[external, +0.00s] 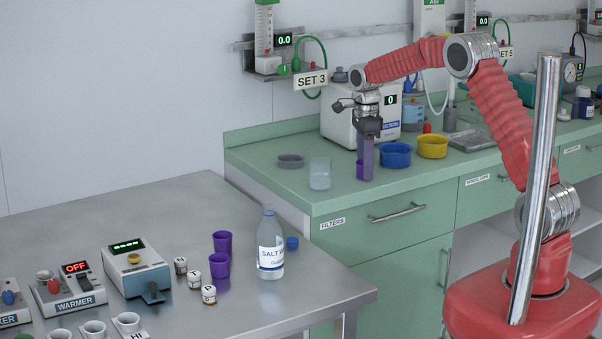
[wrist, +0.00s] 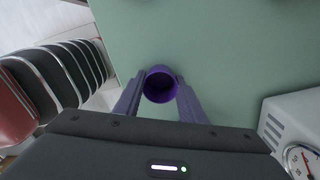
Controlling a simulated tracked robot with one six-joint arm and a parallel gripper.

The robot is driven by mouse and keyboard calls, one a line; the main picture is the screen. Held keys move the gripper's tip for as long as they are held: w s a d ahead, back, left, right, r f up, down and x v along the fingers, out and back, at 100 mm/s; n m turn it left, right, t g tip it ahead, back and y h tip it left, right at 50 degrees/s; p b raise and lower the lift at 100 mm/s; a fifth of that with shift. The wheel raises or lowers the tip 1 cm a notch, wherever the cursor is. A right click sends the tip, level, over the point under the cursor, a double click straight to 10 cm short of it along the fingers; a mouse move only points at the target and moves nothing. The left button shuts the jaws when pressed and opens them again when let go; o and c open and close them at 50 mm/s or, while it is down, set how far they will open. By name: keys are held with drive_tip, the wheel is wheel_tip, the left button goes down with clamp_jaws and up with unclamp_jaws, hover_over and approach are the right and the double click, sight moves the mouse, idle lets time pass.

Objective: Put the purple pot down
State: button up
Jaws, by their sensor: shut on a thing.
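The purple pot (wrist: 161,84) is between the two purple fingers of my gripper (wrist: 159,90) in the wrist view, its round open mouth facing the camera. In the external view my gripper (external: 366,158) points straight down over the front left of the green counter (external: 300,180). The pot (external: 360,170) shows there as a small purple piece at the fingertips, partly hidden by a finger. It is upright, low over or on the counter; I cannot tell whether its base touches.
A clear beaker (external: 320,173) stands left of my gripper, with a grey dish (external: 290,160) behind it. A blue bowl (external: 396,155) and a yellow bowl (external: 432,146) are close on the right. A white machine (external: 345,118) is behind. Two more purple pots (external: 219,265) stand on the steel table.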

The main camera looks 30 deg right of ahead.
drive_tip(key=o, duration=1)
drive_tip(key=shift+o, duration=0.2)
wheel_tip(320, 180, up, 12)
idle(0.6)
